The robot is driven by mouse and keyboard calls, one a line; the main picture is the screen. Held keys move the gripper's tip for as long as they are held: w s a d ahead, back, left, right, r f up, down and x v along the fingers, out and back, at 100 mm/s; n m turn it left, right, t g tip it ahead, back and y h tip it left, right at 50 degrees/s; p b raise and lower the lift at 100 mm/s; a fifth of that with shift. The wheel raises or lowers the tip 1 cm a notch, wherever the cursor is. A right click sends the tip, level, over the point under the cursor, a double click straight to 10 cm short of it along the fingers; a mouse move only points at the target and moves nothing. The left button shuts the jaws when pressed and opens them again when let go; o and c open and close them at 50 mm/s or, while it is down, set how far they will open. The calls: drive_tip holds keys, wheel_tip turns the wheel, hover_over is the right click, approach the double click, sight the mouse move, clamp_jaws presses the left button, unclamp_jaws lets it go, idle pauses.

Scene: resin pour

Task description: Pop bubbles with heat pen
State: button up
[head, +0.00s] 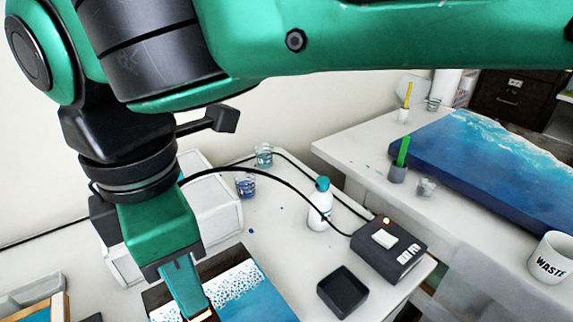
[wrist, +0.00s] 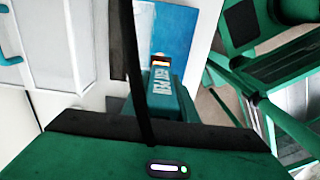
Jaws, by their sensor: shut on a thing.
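My gripper (head: 183,285) points down at the lower left of the head view, shut on the heat pen. The heat pen (wrist: 162,88) shows its label and a glowing orange tip in the wrist view. The glow also shows at the bottom edge of the head view. Below the pen lies a blue resin panel (head: 262,303) with a white dotted patch; part of it also shows in the wrist view (wrist: 181,30). I cannot tell individual bubbles, or whether the tip touches the surface. A black cable runs from the pen to a control box (head: 388,250) with a red light.
A white bottle (head: 319,207) with a teal cap, small cups (head: 264,154) and a black square tray (head: 343,291) stand on the white table. A white case (head: 215,200) is behind my gripper. Another table at right holds a large blue panel (head: 500,160) and a WASTE mug (head: 551,258).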

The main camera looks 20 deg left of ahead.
drive_tip(key=shift+s+a, duration=1.7)
drive_tip(key=shift+s, duration=0.4)
wheel_tip(320, 180, up, 8)
drive_tip(key=shift+s, duration=0.1)
